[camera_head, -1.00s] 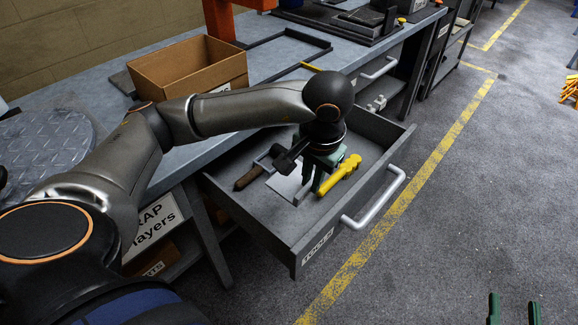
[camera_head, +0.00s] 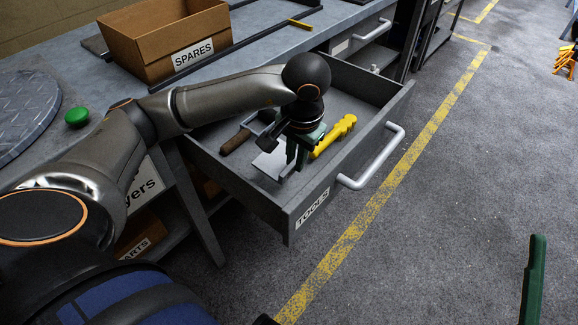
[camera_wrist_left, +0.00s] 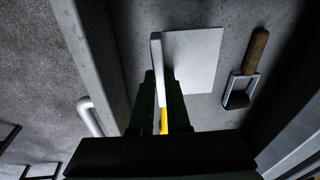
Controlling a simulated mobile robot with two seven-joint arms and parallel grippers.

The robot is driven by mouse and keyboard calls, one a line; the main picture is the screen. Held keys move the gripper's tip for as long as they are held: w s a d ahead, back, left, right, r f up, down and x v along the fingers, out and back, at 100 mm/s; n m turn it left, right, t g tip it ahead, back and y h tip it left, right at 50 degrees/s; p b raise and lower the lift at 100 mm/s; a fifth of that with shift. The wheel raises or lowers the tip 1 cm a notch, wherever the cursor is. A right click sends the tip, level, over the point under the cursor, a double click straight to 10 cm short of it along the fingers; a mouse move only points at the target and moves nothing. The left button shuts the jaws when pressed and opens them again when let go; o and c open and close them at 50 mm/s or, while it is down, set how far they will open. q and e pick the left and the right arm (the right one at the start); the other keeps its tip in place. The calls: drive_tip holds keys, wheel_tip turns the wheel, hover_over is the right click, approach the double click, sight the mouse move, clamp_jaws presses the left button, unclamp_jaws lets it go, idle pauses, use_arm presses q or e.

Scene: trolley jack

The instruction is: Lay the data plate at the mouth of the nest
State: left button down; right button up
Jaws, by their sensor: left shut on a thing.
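A pale square plate, taken as the data plate (camera_head: 271,163), is inside the open drawer. In the left wrist view the plate (camera_wrist_left: 196,60) shows a raised strip along its left edge. My left gripper (camera_head: 297,155) reaches down into the drawer with green fingers shut on that raised strip; the wrist view shows the fingertips (camera_wrist_left: 161,95) at it. Whether the plate touches the drawer floor is unclear. One green finger of my right gripper (camera_head: 534,280) shows at the lower right, over the floor, far from the plate. I cannot make out the nest.
The drawer (camera_head: 235,185) also holds a yellow tool (camera_head: 335,136) and a wooden-handled tool (camera_head: 236,141). Its front wall and handle (camera_head: 375,165) stick out into the aisle. A SPARES box (camera_head: 165,45) and a green button (camera_head: 77,117) are on the bench.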

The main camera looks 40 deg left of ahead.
sight(294, 190)
use_arm(q)
wheel_tip(294, 190, down, 3)
drive_tip(key=shift+r, duration=0.1)
drive_tip(key=shift+f+b, duration=0.3)
wheel_tip(294, 190, down, 4)
drive_tip(key=shift+b, duration=0.6)
use_arm(e)
drive_tip(key=s+r+n+y, duration=0.1)
drive_tip(key=s+n+y, duration=0.1)
drive_tip(key=s+r+n+y, duration=0.1)
drive_tip(key=y, duration=0.1)
drive_tip(key=shift+a+r, duration=0.3)
drive_tip(key=shift+f, duration=0.1)
use_arm(q)
drive_tip(key=shift+f, duration=0.2)
drive_tip(key=c, duration=0.9)
unclamp_jaws()
drive_tip(key=shift+r, duration=0.1)
use_arm(e)
drive_tip(key=shift+f, duration=0.15)
